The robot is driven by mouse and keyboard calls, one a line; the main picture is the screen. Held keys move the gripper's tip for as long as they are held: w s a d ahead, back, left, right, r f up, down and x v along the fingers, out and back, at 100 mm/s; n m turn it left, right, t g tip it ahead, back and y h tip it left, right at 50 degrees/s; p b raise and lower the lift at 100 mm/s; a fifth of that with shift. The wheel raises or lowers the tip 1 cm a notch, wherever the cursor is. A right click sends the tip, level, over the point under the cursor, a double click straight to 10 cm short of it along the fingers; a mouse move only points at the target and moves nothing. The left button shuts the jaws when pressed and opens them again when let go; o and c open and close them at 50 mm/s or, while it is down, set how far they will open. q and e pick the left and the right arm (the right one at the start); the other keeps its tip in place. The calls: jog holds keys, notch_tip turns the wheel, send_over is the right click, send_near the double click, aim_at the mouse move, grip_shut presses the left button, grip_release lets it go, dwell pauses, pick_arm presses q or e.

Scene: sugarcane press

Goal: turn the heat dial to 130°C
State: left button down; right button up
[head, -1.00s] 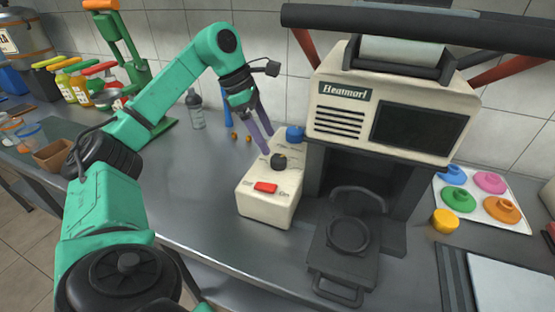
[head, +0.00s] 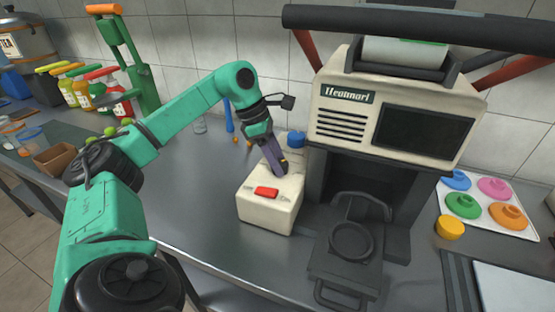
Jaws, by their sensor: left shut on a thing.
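The control box (head: 268,210) is cream-coloured and stands on the counter, left of the Heatmorl press (head: 395,110). My left gripper (head: 281,170) reaches down to the middle of the box top and is shut on the black heat dial there. The fingers hide nearly all of the dial and its scale, so I cannot read its setting. The press screen (head: 423,133) is dark. My right gripper is not in view.
A black tray with a round seat (head: 352,241) stands in front of the press. A white board (head: 490,205) with coloured lids and a yellow piece (head: 449,228) are at the right. Bottles and a green hand press (head: 130,55) stand at the back left.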

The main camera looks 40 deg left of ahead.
pick_arm(q)
jog(key=n+t, duration=0.1)
jog(key=n, duration=0.2)
jog(key=shift+n+y, duration=0.3)
jog(key=shift+y, duration=0.1)
jog(key=n, duration=0.1)
jog(key=n+y, duration=0.1)
jog(key=n, duration=0.1)
jog(key=shift+s+d+r+t, duration=0.1)
jog(key=shift+d+r+t, duration=0.05)
jog(key=shift+t, duration=0.25)
jog(key=n+y+p, duration=0.1)
jog(key=n, duration=0.2)
jog(key=shift+d, duration=0.1)
jog(key=n+y+p, duration=0.1)
jog(key=n, duration=0.1)
jog(key=n+y+p, duration=0.1)
jog(key=n, duration=0.1)
jog(key=shift+d+r+n+p, duration=0.1)
jog(key=shift+d+n+p, duration=0.05)
jog(key=shift+n+p, duration=0.2)
jog(key=n+y+p, duration=0.1)
jog(key=n, duration=0.2)
jog(key=shift+n+g+y+p, duration=0.4)
jog(key=shift+n+g, duration=0.1)
jog(key=shift+n, duration=0.45)
jog(key=shift+f, duration=0.2)
